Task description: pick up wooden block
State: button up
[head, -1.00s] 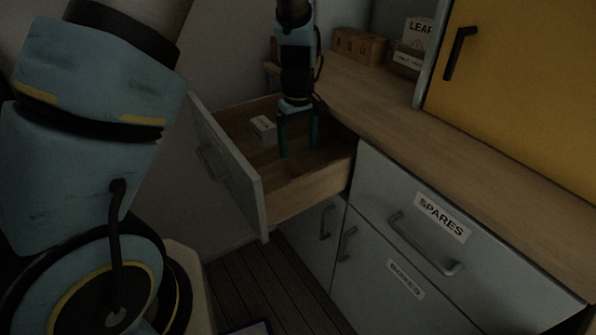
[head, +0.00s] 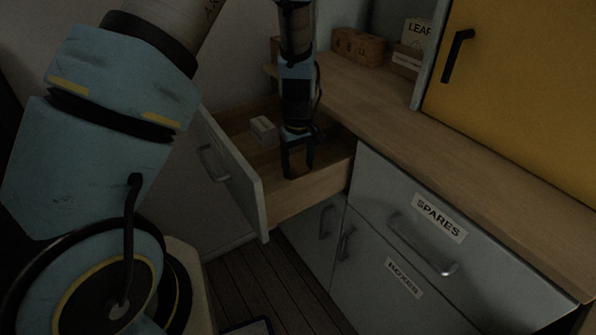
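My gripper (head: 299,168) points down into the open drawer, with its two dark fingers apart and a gap showing between them. Its fingertips are low, near the drawer's floor at the right front. I cannot clearly make out the wooden block in the dim light. A faint brownish patch lay on the drawer floor there before, and the fingers now cover that spot. Nothing is clearly seen held between them.
The open drawer (head: 232,172) also holds a small pale box (head: 263,130), left of my gripper. The wooden counter (head: 440,140) runs along the right, with a wooden crate (head: 358,46) at the back. A closed drawer labelled SPARES (head: 439,217) is at the right.

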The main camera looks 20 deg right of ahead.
aim_at(298, 164)
grip_shut()
dwell(0.3)
notch_tip(298, 164, up, 10)
jog(key=shift+r+b, duration=0.1)
jog(key=shift+b, duration=0.4)
